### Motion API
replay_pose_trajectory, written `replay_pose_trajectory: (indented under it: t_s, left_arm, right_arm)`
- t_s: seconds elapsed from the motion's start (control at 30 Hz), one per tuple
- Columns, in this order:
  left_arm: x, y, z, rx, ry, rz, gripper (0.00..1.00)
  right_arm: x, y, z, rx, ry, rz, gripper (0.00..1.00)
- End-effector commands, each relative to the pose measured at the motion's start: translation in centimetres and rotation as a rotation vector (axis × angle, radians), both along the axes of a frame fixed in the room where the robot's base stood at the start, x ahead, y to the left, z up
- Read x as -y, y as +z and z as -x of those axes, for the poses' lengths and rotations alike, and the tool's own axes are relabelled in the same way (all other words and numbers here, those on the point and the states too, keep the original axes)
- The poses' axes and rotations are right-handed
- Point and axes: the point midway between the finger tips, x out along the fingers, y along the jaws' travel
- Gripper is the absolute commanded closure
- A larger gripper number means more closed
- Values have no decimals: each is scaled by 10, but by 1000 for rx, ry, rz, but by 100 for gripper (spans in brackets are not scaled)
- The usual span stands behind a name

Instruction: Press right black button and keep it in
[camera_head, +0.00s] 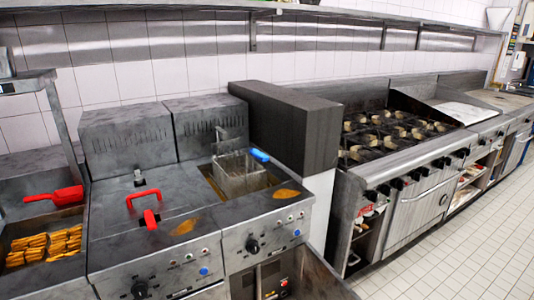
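The double fryer has two sloped front control panels. The right panel (268,238) carries a round black knob (252,246), a few small buttons along its upper edge and a blue button (297,232). The left panel carries a matching black knob (140,289) and another blue button (204,271). The small buttons are too small to tell their colour surely or whether any is pressed in. Neither of my grippers shows in the head view, and nothing touches the panels.
A wire basket (240,178) with a blue handle (260,155) sits in the right fryer well. A red handle (143,196) is on the left fryer top. A red scoop (56,196) lies above fries (45,245) at left. The cabinet below the right panel stands open.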

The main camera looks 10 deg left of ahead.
Motion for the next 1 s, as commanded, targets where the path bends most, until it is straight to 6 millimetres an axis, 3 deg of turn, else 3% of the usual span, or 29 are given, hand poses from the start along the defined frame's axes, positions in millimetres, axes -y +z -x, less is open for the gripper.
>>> replay_pose_trajectory:
  t_s: [0.43, 0.73, 1.0]
  left_arm:
    - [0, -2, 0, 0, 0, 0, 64]
    - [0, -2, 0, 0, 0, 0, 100]
    - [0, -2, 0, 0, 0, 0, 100]
  right_arm:
    - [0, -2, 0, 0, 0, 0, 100]
    - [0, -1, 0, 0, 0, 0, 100]
    - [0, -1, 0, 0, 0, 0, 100]
